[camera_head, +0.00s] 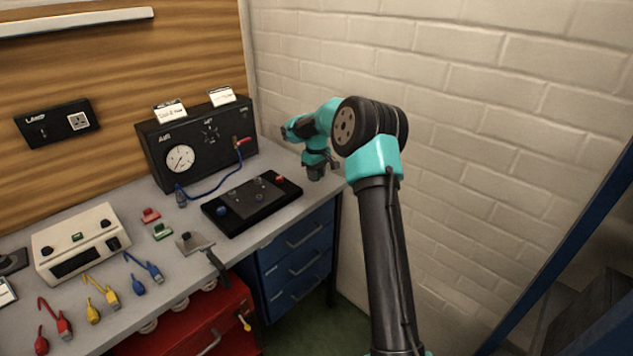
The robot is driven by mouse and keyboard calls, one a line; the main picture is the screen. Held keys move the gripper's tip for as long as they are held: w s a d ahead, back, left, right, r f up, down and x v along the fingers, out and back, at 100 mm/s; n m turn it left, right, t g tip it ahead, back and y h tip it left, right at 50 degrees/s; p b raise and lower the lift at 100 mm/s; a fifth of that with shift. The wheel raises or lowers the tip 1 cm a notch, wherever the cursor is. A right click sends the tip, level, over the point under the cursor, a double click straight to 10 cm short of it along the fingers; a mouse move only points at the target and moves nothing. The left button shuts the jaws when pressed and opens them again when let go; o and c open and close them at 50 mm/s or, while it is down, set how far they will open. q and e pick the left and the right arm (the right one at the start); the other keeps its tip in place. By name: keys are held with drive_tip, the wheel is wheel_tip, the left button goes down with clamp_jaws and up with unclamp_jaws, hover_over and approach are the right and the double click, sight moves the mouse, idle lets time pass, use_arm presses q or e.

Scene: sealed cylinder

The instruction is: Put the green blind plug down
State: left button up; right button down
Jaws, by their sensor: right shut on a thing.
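My right gripper (318,174) points down at the far right end of the bench, just right of the black plate. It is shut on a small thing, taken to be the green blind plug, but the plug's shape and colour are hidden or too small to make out. A small green piece (162,231) lies on the bench beside a similar red piece (150,216), well left of the gripper. My left gripper is out of view.
The black plate (235,228) with small fittings lies on the bench (185,283). Behind it stands a black gauge box (165,142) with a blue hose (222,182). A brick wall rises at right.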

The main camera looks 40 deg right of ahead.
sight(317, 190)
drive_tip(key=shift+w+d+f, duration=0.15)
drive_tip(key=shift+w+d, duration=0.1)
drive_tip(key=shift+d, duration=0.05)
drive_tip(key=shift+f, duration=1.65)
drive_tip(key=shift+f, duration=0.6)
drive_tip(key=c, duration=0.8)
unclamp_jaws()
drive_tip(key=shift+r, duration=0.1)
wheel_tip(317, 190, up, 13)
drive_tip(key=shift+r, duration=0.1)
drive_tip(key=shift+a, duration=0.15)
